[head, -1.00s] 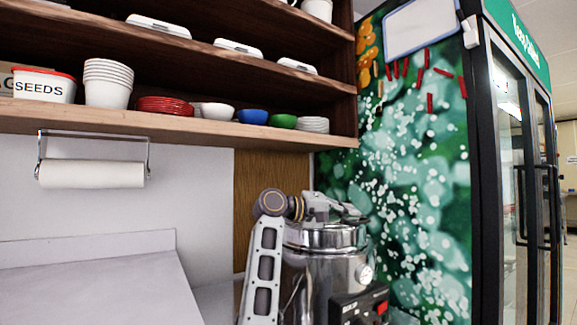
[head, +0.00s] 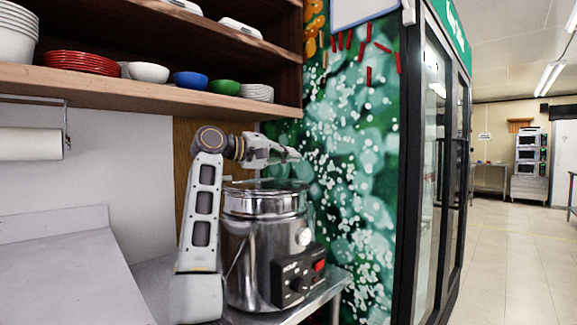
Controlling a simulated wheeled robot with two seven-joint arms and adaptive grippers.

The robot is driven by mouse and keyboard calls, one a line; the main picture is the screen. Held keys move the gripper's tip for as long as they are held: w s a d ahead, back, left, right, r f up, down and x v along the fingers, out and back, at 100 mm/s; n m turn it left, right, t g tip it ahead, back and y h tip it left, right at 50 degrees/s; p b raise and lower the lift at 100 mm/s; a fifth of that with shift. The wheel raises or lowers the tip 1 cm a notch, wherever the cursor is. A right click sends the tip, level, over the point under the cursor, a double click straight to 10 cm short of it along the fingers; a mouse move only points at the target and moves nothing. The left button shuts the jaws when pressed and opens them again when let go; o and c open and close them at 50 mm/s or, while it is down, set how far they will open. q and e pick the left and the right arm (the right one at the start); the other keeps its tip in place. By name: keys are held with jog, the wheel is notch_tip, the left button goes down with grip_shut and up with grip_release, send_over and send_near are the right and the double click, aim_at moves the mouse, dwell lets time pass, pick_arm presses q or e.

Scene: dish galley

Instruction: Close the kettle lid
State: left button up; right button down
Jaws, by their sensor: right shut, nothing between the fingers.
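The steel kettle (head: 255,250) stands on a metal stand right of the counter, with a dial and a black control box on its front. Its lid (head: 262,184) shows as a thin, dark, nearly level disc across the top; I cannot tell whether it is fully seated. My right gripper (head: 288,153) is shut and empty, above the lid with a visible gap. My right arm stands in front of the kettle's left side and hides part of it. My left gripper is not in view.
A shelf (head: 150,94) with red plates (head: 80,62) and several bowls hangs at upper left. A paper roll (head: 30,144) hangs below it. The grey counter (head: 60,270) is bare. A glass-door fridge (head: 440,170) stands right, with open floor (head: 520,240) beyond.

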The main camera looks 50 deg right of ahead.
jog(key=shift+r, duration=1.55)
pick_arm(q)
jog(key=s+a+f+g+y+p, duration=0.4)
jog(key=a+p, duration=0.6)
jog(key=p, duration=1.1)
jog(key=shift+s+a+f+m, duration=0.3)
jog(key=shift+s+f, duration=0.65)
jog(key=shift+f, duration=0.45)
pick_arm(e)
notch_tip(320, 180, up, 22)
jog(key=shift+f, duration=0.2)
pick_arm(q)
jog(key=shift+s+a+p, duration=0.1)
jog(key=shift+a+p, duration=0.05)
jog(key=shift+p, duration=0.4)
pick_arm(e)
jog(key=shift+r, duration=0.25)
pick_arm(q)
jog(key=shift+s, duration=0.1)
